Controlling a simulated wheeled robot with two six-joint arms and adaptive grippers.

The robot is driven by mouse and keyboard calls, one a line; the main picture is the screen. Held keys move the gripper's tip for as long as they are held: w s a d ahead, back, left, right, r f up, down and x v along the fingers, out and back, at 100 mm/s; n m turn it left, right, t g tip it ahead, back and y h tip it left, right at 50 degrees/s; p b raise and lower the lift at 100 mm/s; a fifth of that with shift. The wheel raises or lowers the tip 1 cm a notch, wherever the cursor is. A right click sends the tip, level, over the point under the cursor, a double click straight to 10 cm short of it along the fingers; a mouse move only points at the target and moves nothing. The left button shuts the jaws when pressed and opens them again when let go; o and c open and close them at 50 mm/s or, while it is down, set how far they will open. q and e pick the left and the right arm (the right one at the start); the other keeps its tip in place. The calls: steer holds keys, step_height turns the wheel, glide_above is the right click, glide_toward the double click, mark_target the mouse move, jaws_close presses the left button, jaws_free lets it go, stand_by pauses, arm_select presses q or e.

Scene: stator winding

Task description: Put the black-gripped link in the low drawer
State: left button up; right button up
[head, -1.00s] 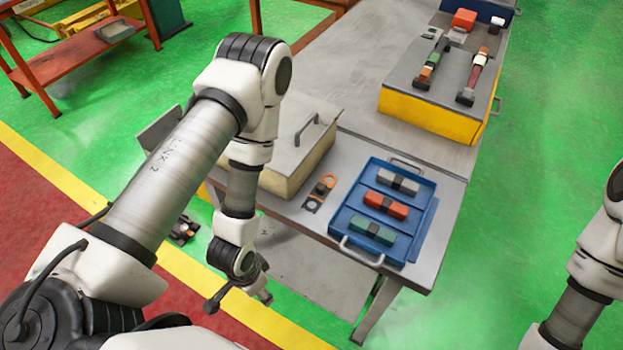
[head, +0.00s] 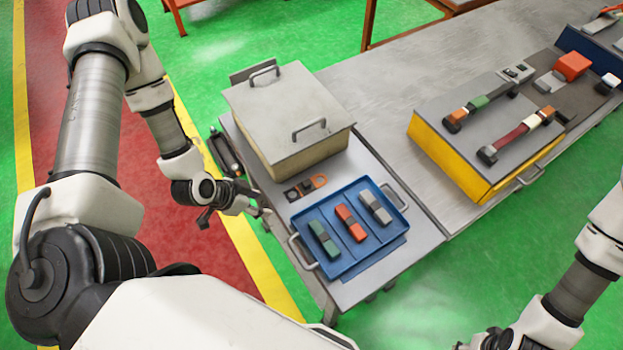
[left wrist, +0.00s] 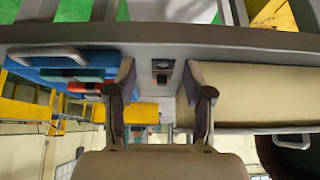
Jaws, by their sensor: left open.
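Small link pieces lie on the grey table between a beige box and a blue tray; one (head: 292,194) is dark and grey, another (head: 320,181) is orange. A black part (head: 306,187) sits between them; I cannot tell clearly which piece it belongs to. My left gripper (head: 262,204) is open and empty, beside the table's left edge and apart from the links. In the left wrist view a dark piece (left wrist: 161,67) shows beyond and between the open fingers. My right gripper is partly cut off at the bottom right. I cannot identify the low drawer surely.
The beige box (head: 295,105) with handles stands behind the links. The blue tray (head: 345,263) holds green, red and grey blocks. A yellow-fronted unit (head: 450,165) with a handle carries two longer links. A dark handled item (head: 225,152) is by the table's left side.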

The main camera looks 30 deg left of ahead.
arm_select(q)
steer(key=b, duration=0.8)
glide_toward(305, 183)
steer(key=f, duration=0.3)
steer(key=w+d+f, duration=0.1)
steer(key=shift+f, duration=0.2)
steer(key=shift+w+r, duration=0.1)
steer(key=shift+w, duration=0.15)
steer(key=shift+w+d, duration=0.1)
steer(key=shift+w, duration=0.25)
steer(key=b+x, duration=0.4)
steer(key=shift+f, duration=0.35)
steer(key=shift+w+d+f, duration=0.1)
steer(key=shift+w+d, duration=0.15)
steer(key=shift+w, duration=0.1)
arm_select(e)
step_height(305, 183, down, 12)
steer(key=shift+a+r, duration=0.25)
steer(key=shift+a, duration=0.15)
